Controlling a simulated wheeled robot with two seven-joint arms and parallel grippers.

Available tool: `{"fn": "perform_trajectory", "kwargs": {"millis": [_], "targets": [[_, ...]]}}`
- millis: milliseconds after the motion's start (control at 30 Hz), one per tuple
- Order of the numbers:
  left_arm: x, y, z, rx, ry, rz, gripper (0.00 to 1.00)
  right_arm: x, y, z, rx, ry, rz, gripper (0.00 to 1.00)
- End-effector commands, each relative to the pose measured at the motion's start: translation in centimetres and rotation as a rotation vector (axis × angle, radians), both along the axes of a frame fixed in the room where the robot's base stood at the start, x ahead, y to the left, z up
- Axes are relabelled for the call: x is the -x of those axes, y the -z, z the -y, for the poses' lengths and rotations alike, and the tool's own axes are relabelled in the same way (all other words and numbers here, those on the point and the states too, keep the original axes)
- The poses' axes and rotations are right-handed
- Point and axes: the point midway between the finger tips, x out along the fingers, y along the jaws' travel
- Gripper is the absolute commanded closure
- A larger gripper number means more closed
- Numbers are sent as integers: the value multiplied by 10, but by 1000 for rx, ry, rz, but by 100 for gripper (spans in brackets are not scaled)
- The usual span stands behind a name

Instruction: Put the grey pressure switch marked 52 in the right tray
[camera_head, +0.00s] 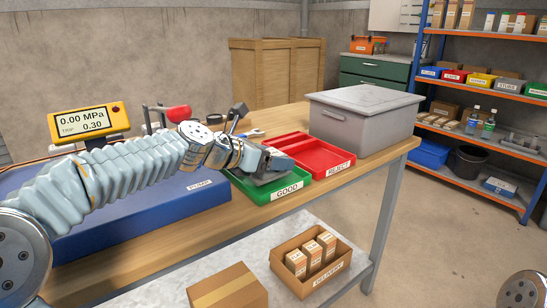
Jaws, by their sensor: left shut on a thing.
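My left arm reaches in from the left, and its gripper (277,163) is over the green tray labelled GOOD (250,190). It is shut on a grey thing, apparently the pressure switch (268,179), low at the tray. The gripper hides most of it, and no number 52 can be read. I cannot tell whether it touches the tray floor. The red tray labelled REJECT (335,167) is just right of the green one and looks empty where visible. My right gripper is out of view.
A yellow gauge (84,122) reads 0.00 MPa, TRIP 0.30, behind a blue PUMP base (150,207). A grey lidded box (365,117) stands right of the trays. A DELIVERY box (312,262) sits on the lower shelf. Shelving (480,115) stands at right.

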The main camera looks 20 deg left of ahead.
Motion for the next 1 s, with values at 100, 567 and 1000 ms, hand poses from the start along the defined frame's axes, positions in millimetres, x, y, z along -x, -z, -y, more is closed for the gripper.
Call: {"fn": "perform_trajectory", "kwargs": {"millis": [100,567,1000], "targets": [[0,4,0,0,0,1,82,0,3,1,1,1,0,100],[0,6,0,-1,0,1,6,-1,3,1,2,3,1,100],[23,-18,-18,-2,-3,3,6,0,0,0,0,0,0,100]]}}
